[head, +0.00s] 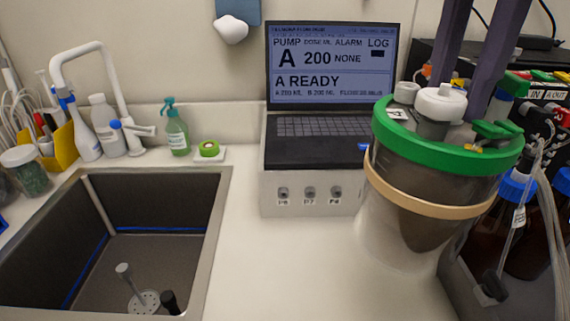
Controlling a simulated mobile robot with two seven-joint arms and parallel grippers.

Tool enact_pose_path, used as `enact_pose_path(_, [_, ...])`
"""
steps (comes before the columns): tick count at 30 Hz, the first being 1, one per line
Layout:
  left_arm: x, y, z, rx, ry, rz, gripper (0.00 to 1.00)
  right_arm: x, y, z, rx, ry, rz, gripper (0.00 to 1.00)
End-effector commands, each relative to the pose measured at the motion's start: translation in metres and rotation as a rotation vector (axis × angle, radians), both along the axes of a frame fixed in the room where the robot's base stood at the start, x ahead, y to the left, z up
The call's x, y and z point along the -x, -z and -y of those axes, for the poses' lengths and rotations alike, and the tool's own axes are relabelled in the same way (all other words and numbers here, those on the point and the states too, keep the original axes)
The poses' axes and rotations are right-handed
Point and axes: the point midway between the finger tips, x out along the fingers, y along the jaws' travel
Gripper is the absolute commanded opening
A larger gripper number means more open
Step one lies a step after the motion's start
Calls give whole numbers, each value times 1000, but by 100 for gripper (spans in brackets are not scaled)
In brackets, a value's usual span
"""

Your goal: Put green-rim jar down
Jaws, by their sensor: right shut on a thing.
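The green-rim jar (430,215) is at the right of the head view. It has a wide green rim, a tan band around its clear body, and white and green fittings on its lid. It looks slightly tilted in the picture. My right gripper (468,100) comes down from the top edge as two dark fingers and is shut on the jar at its lid. The fingertips are partly hidden behind the lid fittings. The jar's base is over the pale counter (300,265); I cannot tell whether it touches. My left gripper is not in view.
A laptop on a pale box (310,195) stands close left of the jar. Dark bottles (540,235) and tubing crowd its right. A sink (150,250) is at the left, with bottles and a tap (90,50) behind. The counter between sink and jar is clear.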

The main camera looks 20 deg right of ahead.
Motion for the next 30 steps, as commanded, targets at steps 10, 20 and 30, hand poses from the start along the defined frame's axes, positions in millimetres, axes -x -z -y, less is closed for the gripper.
enact_pose_path(10, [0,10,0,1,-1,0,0,1,33,4,0,-134,-7,0])
enact_pose_path(20, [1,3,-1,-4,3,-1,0,1,115,5,2,-132,-7,0])
enact_pose_path(30, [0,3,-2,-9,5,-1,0,-1,157,4,3,-130,-1,0])
